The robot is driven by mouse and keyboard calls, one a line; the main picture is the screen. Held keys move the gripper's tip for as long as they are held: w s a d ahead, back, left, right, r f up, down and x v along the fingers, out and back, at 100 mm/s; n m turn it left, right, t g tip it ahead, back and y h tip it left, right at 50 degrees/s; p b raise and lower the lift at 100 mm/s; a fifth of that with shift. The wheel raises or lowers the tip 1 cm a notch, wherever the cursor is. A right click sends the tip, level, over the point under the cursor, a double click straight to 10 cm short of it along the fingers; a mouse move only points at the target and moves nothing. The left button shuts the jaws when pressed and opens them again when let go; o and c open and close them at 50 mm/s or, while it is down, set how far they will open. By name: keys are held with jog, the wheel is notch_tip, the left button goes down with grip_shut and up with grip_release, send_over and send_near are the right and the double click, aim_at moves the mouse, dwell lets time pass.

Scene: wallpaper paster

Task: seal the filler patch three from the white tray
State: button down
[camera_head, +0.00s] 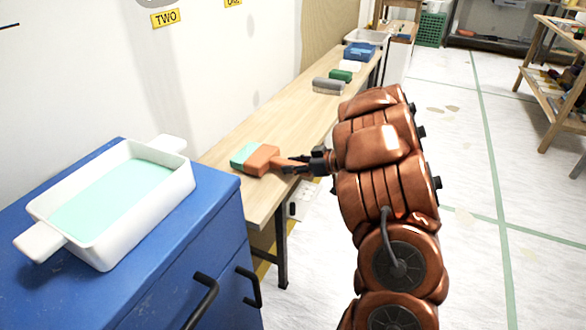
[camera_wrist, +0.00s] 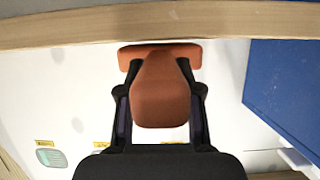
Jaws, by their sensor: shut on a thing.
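My gripper (camera_head: 296,163) is shut on a paint brush (camera_head: 262,160) with an orange-brown body and mint-green bristles. In the head view the brush points left over the near end of the wooden bench; I cannot tell if it touches it. In the wrist view the brush (camera_wrist: 160,92) sits between my gripper's fingers (camera_wrist: 160,100), its bristles hidden. The white tray (camera_head: 184,184) holds mint-green liquid and stands to the left of my gripper. A grey patch (camera_head: 150,3) is partly cut off above the "TWO" label. No label reading three is legible.
The tray stands on a blue cabinet (camera_head: 215,215). The wooden bench (camera_head: 300,112) runs along the white wall, with rollers (camera_head: 328,86) and a blue box (camera_head: 359,52) farther back. The wrist view shows a greenish patch (camera_wrist: 50,157) near a yellow label.

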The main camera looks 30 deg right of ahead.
jog(key=shift+f+b, duration=0.25)
jog(key=shift+b, duration=0.3)
jog(key=c, duration=0.8)
grip_release()
jog(key=shift+o, duration=0.2)
jog(key=shift+p, duration=1.3)
jog(key=v, duration=0.3)
jog(key=r+v, duration=0.1)
jog(key=v, duration=0.2)
jog(key=shift+s+r, duration=0.1)
jog(key=shift+s+d+r+p, duration=0.2)
jog(key=shift+s+p, duration=0.1)
jog(key=shift+s, duration=0.15)
